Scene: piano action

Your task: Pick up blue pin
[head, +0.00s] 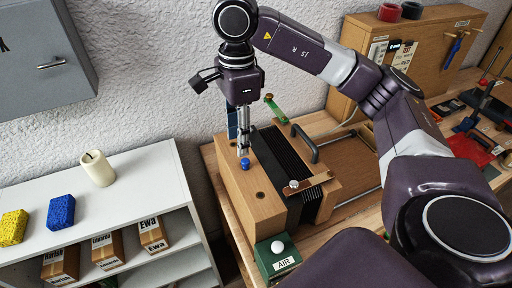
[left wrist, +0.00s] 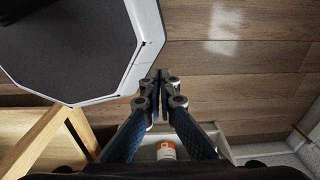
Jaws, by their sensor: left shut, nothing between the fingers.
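The blue pin (head: 245,163) stands at the top of the wooden block of the piano action box (head: 236,190), and only its rounded blue top shows. My right gripper (head: 243,152) points straight down with its fingertips right at or just above the pin. The fingers look close together, but I cannot tell whether they touch or grip the pin. My left gripper (left wrist: 160,78) shows only in the left wrist view, shut and empty above the floor, away from the pin.
A green box marked AIR with a white ball (head: 277,247) sits in front of the wooden block. Black bellows and a dark handle (head: 305,143) lie to the right. A white shelf (head: 120,185) with a candle and sponges stands left. A tool panel is behind.

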